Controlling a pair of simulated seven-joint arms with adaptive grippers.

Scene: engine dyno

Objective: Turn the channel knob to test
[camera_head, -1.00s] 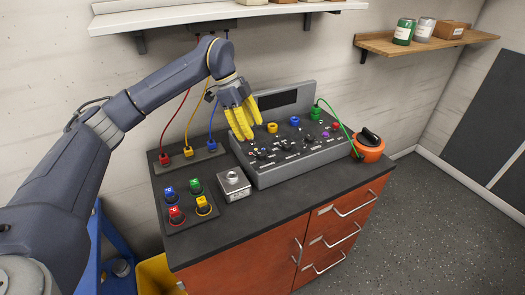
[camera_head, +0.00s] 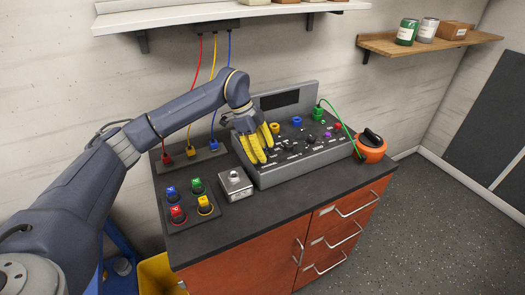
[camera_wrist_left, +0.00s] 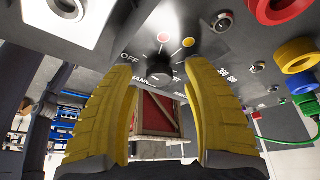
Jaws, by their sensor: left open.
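The channel knob (camera_wrist_left: 159,72) is a black round knob on the grey console (camera_head: 281,181), seen between my fingers in the left wrist view. "OFF" is printed at its left, and letters ending in "ST" show at its right, partly covered. A red dot and a yellow dot are beside it. My left gripper (camera_head: 263,154) has yellow fingers. It is open, with a finger on each side of the knob; whether they touch it I cannot tell. In the head view the fingers hide the knob. My right gripper is not in view.
Colored sockets, such as a blue one (camera_head: 297,121), and other knobs sit on the console. A metal box (camera_head: 235,186) and a pad of colored plugs (camera_head: 188,217) are at its left. A shelf (camera_head: 225,19) hangs above.

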